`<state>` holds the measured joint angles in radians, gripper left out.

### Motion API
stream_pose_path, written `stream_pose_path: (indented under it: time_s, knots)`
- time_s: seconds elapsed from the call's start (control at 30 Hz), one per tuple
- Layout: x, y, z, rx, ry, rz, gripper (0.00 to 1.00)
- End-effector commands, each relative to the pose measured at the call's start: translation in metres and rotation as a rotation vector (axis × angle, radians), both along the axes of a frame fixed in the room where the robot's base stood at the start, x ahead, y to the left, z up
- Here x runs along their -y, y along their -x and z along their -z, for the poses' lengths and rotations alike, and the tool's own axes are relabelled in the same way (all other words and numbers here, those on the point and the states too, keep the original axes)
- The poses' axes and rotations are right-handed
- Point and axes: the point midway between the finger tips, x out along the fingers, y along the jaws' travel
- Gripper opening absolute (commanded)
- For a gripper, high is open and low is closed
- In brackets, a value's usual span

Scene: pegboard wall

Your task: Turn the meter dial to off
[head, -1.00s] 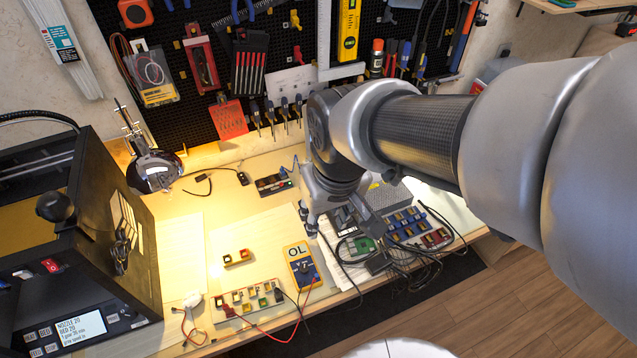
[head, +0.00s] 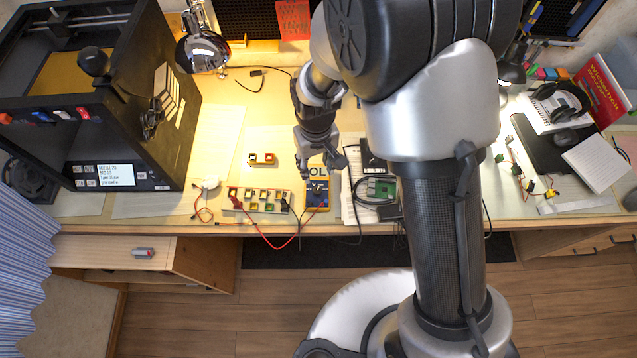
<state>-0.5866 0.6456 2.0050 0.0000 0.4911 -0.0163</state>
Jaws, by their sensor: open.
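The yellow meter (head: 317,194) lies on the workbench near its front edge, with a grey display at its far end reading "OL". Its dial is small and dark on the near half, and I cannot tell its setting. A red lead and a black lead run from the meter. My gripper (head: 322,168) is open and empty, pointing down over the far end of the meter. Its fingers partly cover the display area, and I cannot tell the exact height above it.
A strip with several small coloured modules (head: 259,200) lies left of the meter. A green circuit board (head: 381,187) with black cables is close on the right. The black 3D printer (head: 110,110) fills the left.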

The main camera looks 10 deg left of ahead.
Motion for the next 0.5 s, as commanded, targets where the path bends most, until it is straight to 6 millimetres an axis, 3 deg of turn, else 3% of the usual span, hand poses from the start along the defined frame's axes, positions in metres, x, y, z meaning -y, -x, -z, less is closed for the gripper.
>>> stream_pose_path:
  time_s: [0.03,0.2,0.5]
  knots:
    - [0.001,0.001,0.015,-0.004,0.003,0.001,0.41]
    - [0.001,0.001,0.053,-0.004,0.003,0.001,0.41]
    - [0.001,0.0,0.108,-0.001,0.001,0.001,0.41]
